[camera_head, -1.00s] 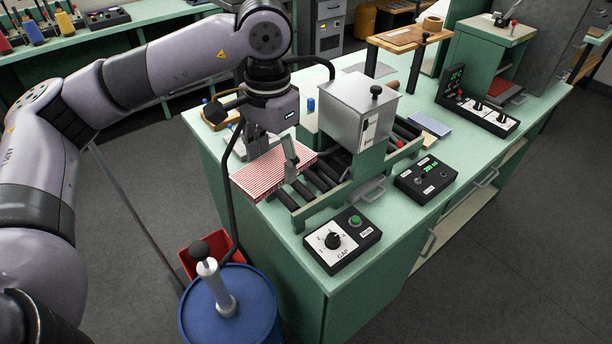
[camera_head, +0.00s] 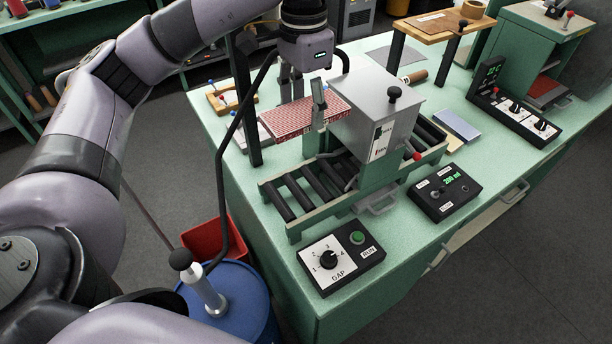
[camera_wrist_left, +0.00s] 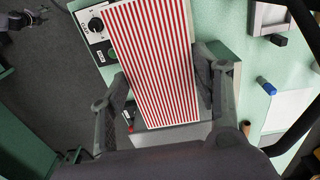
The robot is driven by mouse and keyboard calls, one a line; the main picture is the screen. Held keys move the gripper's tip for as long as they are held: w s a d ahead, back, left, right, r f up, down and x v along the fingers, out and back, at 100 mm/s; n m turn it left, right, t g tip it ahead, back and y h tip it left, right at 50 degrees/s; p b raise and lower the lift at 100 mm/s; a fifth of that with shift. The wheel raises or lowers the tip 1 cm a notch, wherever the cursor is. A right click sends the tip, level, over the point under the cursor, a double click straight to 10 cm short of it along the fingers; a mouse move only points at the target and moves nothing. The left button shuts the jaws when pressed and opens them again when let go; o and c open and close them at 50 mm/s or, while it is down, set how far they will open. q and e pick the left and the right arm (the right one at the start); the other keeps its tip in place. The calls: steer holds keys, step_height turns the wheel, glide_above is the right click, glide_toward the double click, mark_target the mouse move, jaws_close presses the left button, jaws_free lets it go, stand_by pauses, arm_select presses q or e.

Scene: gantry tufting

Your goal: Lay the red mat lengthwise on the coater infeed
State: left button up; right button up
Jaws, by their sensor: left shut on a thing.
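The red-and-white striped mat (camera_head: 296,122) is a flat rectangular slab. My left gripper (camera_head: 303,115) is shut on it, and the mat is held behind the roller infeed, close to the coater's metal box (camera_head: 376,104). In the left wrist view the striped mat (camera_wrist_left: 152,62) stretches away between the two fingers of the left gripper (camera_wrist_left: 168,100), which press on its long sides. The coater infeed (camera_head: 300,190) is a bed of dark rollers with pale green rails; its visible rollers are bare. A small dark jointed thing (camera_wrist_left: 22,18), perhaps my right gripper, shows at the wrist view's corner.
A GAP knob and RUN button box (camera_head: 340,258) stands in front of the infeed, with a display box (camera_head: 443,192) to its right. A dark post (camera_head: 243,100) rises left of the mat. A blue drum (camera_head: 245,300) and red bin (camera_head: 203,240) stand on the floor.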

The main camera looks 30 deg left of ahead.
arm_select(q)
steer(key=f, duration=0.3)
steer(key=shift+w, duration=0.2)
steer(key=f+p, duration=0.2)
steer(key=f, duration=0.6)
steer(key=f+p, duration=0.3)
steer(key=f, duration=0.5)
steer(key=shift+w+d+f, duration=0.1)
steer(key=shift+w+f, duration=0.05)
steer(key=shift+w, duration=0.05)
steer(key=shift+f, duration=0.25)
steer(key=shift+w+f, duration=0.1)
steer(key=shift+f, duration=0.1)
steer(key=o, duration=1.2)
steer(key=shift+c, duration=0.2)
arm_select(e)
steer(key=w+r, duration=0.3)
steer(key=r, duration=0.2)
steer(key=shift+w+d, duration=0.15)
steer(key=shift+w, duration=0.2)
